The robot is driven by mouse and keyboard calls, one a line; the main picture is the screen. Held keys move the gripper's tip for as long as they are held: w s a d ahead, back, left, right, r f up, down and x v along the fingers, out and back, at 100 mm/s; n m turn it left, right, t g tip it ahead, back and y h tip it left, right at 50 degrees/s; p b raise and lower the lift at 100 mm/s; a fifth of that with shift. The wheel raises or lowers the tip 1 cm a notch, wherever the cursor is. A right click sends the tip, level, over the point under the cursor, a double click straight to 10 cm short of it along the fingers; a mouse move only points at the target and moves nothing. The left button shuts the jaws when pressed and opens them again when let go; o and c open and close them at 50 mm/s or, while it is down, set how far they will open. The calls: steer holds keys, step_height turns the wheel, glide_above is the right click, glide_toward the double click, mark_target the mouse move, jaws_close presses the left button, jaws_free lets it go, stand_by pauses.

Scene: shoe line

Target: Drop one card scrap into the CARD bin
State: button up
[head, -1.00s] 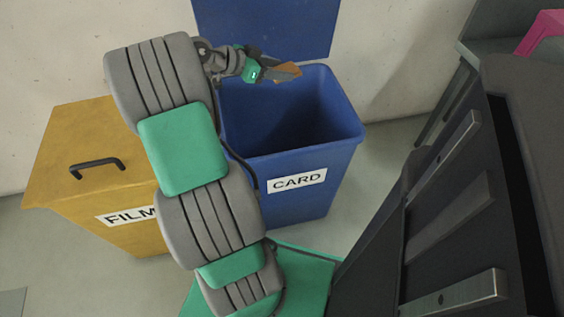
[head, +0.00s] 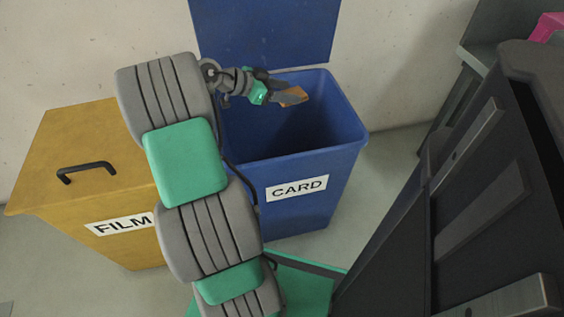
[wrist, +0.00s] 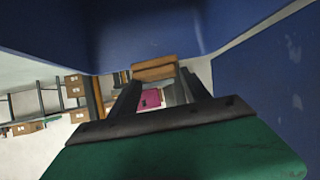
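The blue CARD bin (head: 345,135) stands open, its lid (head: 265,30) raised at the back and its label (head: 297,188) facing me. My gripper (head: 288,97) reaches in from the left over the bin's mouth. It is shut on a brown card scrap (head: 296,96), which sits at the fingertips over the opening, near the back. In the wrist view the scrap (wrist: 155,69) spans the tips of the two dark fingers, with the bin's blue walls close around. The bottom of the bin is in shadow, and I cannot see what lies there.
The yellow FILM bin (head: 85,160) with a closed, handled lid stands left of the CARD bin. A dark bench (head: 480,55) with a pink object (head: 549,28) is at the far right. The wrist view shows shelves with boxes (wrist: 75,86) in the distance.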

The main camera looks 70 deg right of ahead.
steer(key=o, duration=0.4)
steer(key=p+v, duration=0.2)
steer(key=v, duration=0.5)
steer(key=shift+w+a+r, duration=0.15)
steer(key=shift+w+a, duration=0.1)
steer(key=shift+w, duration=0.05)
